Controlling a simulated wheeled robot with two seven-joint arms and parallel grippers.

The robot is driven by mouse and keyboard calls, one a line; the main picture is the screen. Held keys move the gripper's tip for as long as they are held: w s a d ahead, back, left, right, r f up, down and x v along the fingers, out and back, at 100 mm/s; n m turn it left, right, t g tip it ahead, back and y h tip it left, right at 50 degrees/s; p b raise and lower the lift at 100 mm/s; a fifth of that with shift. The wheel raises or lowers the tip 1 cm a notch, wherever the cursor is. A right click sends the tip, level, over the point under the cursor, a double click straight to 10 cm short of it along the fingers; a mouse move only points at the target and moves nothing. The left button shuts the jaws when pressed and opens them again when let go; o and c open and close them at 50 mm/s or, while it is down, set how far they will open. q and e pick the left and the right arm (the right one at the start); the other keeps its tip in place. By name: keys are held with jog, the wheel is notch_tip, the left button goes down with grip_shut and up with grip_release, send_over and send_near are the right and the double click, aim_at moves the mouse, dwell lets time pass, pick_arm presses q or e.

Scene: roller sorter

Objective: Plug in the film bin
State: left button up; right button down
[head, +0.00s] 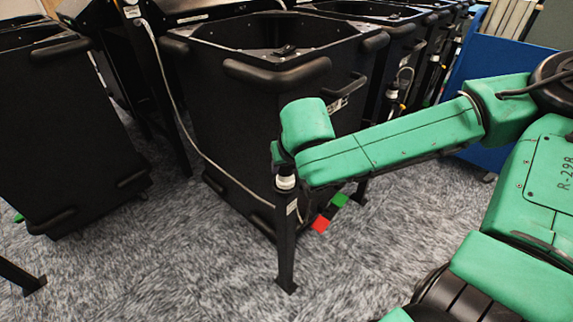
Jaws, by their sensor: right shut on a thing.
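A large black bin (240,125) with padded corners and an open top stands in the middle of the head view. No readable label shows which bin is the film bin. A thin white cable (185,130) hangs from the upper left, passes in front of this bin and runs down to my right gripper. My right gripper (287,208) is at the end of the green arm, pointing down in front of the bin's lower right. It is shut on the cable's end; the plug and the fingertips are too dark to make out. My left gripper is not in view.
Another black bin (65,130) stands at the left, with more bins behind. A black leg (286,260) stands on the grey carpet (150,265) directly below my right gripper. Red (320,223) and green (339,199) patches show low behind it. A blue panel (490,60) is at the right.

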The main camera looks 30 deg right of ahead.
jog(key=shift+f+b, duration=0.3)
jog(key=shift+f, duration=0.05)
jog(key=shift+c, duration=1.3)
grip_release()
